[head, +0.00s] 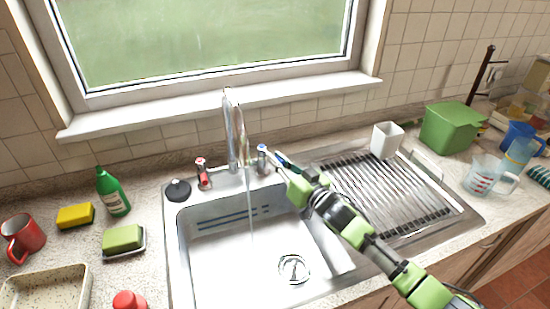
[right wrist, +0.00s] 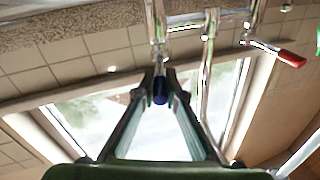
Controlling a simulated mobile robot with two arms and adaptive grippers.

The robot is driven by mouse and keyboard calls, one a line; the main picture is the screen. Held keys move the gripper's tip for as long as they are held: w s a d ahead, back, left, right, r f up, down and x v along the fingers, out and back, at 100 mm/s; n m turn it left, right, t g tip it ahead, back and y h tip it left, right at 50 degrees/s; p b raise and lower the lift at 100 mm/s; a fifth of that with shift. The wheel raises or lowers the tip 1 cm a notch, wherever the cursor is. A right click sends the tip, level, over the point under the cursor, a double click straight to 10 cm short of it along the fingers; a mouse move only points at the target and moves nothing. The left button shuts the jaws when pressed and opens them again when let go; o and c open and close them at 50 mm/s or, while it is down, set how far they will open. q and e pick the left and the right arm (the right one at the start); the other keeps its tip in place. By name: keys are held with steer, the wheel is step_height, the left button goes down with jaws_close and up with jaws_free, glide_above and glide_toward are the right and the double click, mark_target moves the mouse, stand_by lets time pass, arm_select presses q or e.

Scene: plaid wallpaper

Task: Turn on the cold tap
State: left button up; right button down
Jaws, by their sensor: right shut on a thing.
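The cold tap (head: 262,158), with a blue marking, stands right of the tall chrome spout (head: 232,130) behind the sink (head: 215,255). My right gripper (head: 277,159) reaches it from the right and is shut on its handle. In the right wrist view the blue-tipped cold tap handle (right wrist: 160,88) sits between the fingertips (right wrist: 160,80). The red-marked hot tap (head: 202,172) is left of the spout and also shows in the right wrist view (right wrist: 290,58). A thin, clear stream (head: 250,215) hangs from the spout down into the sink. My left gripper is out of view.
A black plug (head: 178,189) lies on the sink's back left corner. A green bottle (head: 112,192), sponges and a red mug (head: 22,240) stand on the left counter.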

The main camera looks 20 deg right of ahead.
steer(key=shift+w+d+n+g+y, duration=0.1)
steer(key=shift+d+n+g+y, duration=0.15)
steer(key=shift+y, duration=0.3)
steer(key=shift+w+d+n+g+y, duration=0.1)
steer(key=shift+d+n+g+y, duration=0.1)
steer(key=shift+n+y, duration=0.25)
steer(key=c, duration=2.1)
jaws_free()
step_height(320, 180, up, 10)
steer(key=shift+r, duration=0.1)
